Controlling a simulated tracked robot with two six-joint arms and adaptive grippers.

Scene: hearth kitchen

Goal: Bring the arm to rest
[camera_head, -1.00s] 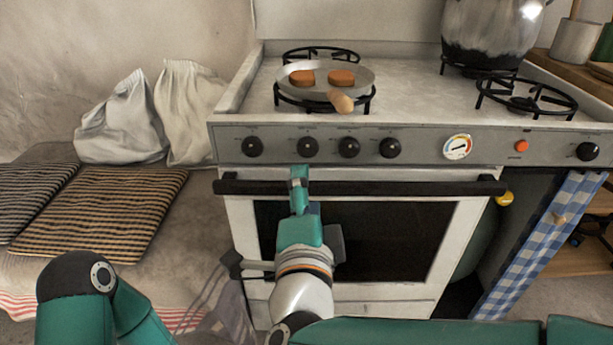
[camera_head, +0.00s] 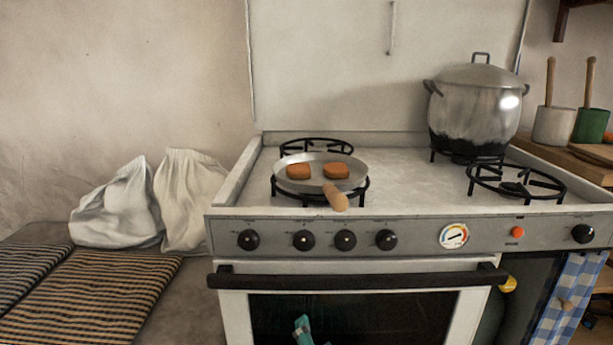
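Only the teal tip of one of my grippers (camera_head: 302,328) shows, at the bottom edge in front of the oven door. It seems to be my right one, as its arm came in from the right earlier. Its fingers are mostly cut off, so I cannot tell if it is open or shut. It appears empty at the tip. My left gripper is not in view.
A stove (camera_head: 400,228) fills the middle and right. A pan (camera_head: 313,182) with two orange-brown pieces sits on its front left burner, wooden handle toward me. A large pot (camera_head: 475,115) stands at the back right. White sacks (camera_head: 115,210) and striped cushions (camera_head: 100,290) lie left.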

